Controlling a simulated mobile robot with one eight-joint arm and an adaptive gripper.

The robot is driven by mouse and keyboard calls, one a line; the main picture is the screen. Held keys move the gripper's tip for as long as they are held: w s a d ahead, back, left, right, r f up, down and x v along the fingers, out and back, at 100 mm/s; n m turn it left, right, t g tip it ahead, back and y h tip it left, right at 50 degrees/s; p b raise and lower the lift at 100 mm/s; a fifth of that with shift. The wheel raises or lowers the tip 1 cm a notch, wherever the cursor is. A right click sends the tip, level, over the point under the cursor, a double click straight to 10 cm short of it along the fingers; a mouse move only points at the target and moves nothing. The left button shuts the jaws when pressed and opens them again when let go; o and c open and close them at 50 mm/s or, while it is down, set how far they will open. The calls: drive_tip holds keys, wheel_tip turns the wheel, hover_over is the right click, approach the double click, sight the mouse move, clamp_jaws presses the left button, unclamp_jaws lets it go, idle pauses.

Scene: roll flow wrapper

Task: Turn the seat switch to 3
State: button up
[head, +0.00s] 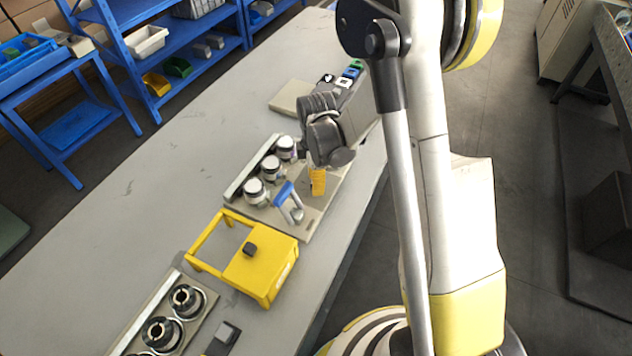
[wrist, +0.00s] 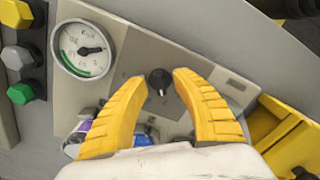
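Marks around the knob are too faint to read. My gripper (wrist: 159,76) has its two yellow fingers apart, one on each side of the knob, with a gap on both sides. Whether the tips are down at knob height is unclear. In the head view my gripper (head: 318,181) hangs over the table fixture, one yellow finger showing; I cannot make out the knob there.
A round gauge (wrist: 83,49) and coloured buttons (wrist: 20,93) are left of the knob. In the head view, several white-and-black cylinders (head: 271,168), a blue-handled part (head: 288,200) and a yellow frame (head: 262,272) stand close by. The table (head: 150,190) is clear to the left.

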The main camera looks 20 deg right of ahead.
clamp_jaws()
drive_tip(key=shift+m, duration=0.4)
drive_tip(key=shift+m+b, duration=0.6)
drive_tip(key=shift+m, duration=0.4)
drive_tip(key=shift+m+b, duration=0.5)
drive_tip(key=shift+m, duration=1.4)
drive_tip(key=shift+o, duration=0.5)
unclamp_jaws()
